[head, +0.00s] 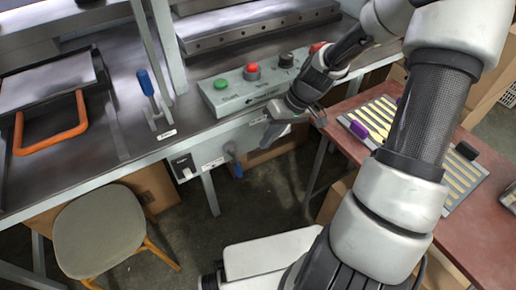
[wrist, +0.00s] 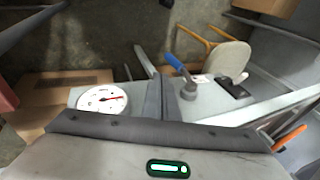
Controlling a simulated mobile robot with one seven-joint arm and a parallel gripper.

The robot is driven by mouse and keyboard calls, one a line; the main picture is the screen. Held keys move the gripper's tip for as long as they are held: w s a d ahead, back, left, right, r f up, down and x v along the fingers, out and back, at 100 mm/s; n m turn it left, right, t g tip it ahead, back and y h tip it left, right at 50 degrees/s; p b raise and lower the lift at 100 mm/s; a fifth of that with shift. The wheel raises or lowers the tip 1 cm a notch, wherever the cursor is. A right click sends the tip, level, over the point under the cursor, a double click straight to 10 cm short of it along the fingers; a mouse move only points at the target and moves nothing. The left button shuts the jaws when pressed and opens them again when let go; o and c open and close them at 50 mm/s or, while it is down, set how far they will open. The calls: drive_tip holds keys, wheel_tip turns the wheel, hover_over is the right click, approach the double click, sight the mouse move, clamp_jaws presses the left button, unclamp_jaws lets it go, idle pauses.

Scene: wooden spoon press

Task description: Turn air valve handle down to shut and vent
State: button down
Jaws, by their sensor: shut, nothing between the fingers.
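The air valve handle (head: 237,169) has a blue grip and hangs below the front edge of the bench, its grip end pointing towards the floor. In the wrist view the blue grip (wrist: 174,61) slants from a grey pivot, just right of my fingers. A round white pressure gauge (wrist: 102,98) with a red needle shows left of the fingers. My gripper (head: 272,134) is shut and empty in front of the bench edge, to the right of the handle in the head view. I cannot tell whether it touches the handle.
A control box (head: 235,92) with green and red buttons stands on the bench. A separate blue-gripped lever (head: 146,84) stands upright on the bench. A black switch (head: 183,167) is on the front edge. A stool (head: 100,235) stands at left, and a red-brown table (head: 475,225) at right.

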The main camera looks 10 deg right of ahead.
drive_tip(key=v, duration=0.4)
drive_tip(key=shift+p, duration=0.3)
